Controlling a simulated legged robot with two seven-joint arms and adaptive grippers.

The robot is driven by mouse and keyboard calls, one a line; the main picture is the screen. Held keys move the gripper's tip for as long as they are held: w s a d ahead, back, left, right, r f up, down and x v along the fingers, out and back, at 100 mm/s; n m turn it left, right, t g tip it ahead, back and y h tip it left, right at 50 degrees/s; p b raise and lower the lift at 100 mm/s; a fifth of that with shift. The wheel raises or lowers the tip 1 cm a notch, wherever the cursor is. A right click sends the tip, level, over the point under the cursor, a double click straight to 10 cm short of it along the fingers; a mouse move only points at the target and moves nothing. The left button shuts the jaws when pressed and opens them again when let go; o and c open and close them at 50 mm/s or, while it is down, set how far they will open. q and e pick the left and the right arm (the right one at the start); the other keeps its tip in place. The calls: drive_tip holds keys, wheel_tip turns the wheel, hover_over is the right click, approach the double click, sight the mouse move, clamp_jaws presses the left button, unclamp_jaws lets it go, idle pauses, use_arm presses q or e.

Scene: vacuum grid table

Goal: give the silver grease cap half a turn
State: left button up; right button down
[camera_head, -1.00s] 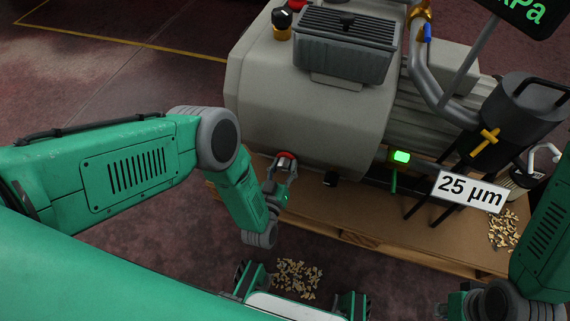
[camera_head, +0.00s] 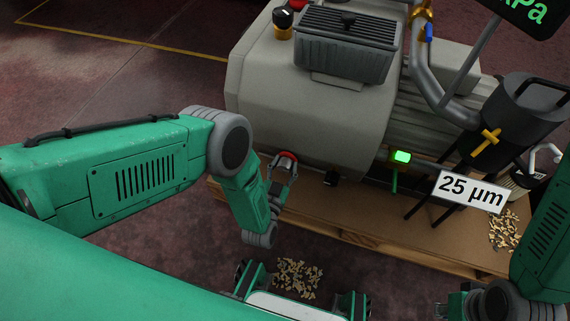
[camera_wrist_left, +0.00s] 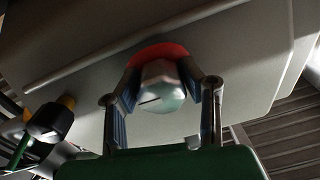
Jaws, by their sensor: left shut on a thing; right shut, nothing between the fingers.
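The silver grease cap (camera_wrist_left: 162,88) is a faceted metal cap with a dark slit or mark on its face, in front of a red ring (camera_wrist_left: 158,52) on the grey housing. My left gripper (camera_wrist_left: 165,100) has one finger on each side of the cap and is shut on it. In the head view my left gripper (camera_head: 284,172) is at the housing's lower front edge, just below the red ring (camera_head: 288,155). The cap is too small and too covered there to make out.
The grey pump housing (camera_head: 300,110) stands on a wooden pallet (camera_head: 345,215). A lit green lamp (camera_head: 401,157), a "25 µm" sign (camera_head: 470,191) and a dark canister (camera_head: 520,110) stand further right. Small pale pieces (camera_head: 297,278) lie on the floor.

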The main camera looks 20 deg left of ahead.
sight(283, 171)
use_arm(q)
drive_tip(key=shift+s+d+f, duration=0.1)
drive_tip(key=shift+s+f, duration=0.2)
drive_tip(key=o, duration=1.2)
drive_tip(key=shift+c, duration=0.2)
drive_tip(key=shift+w+r, duration=0.15)
drive_tip(key=s, duration=0.7)
drive_tip(key=shift+s, duration=0.25)
drive_tip(key=shift+w, duration=0.1)
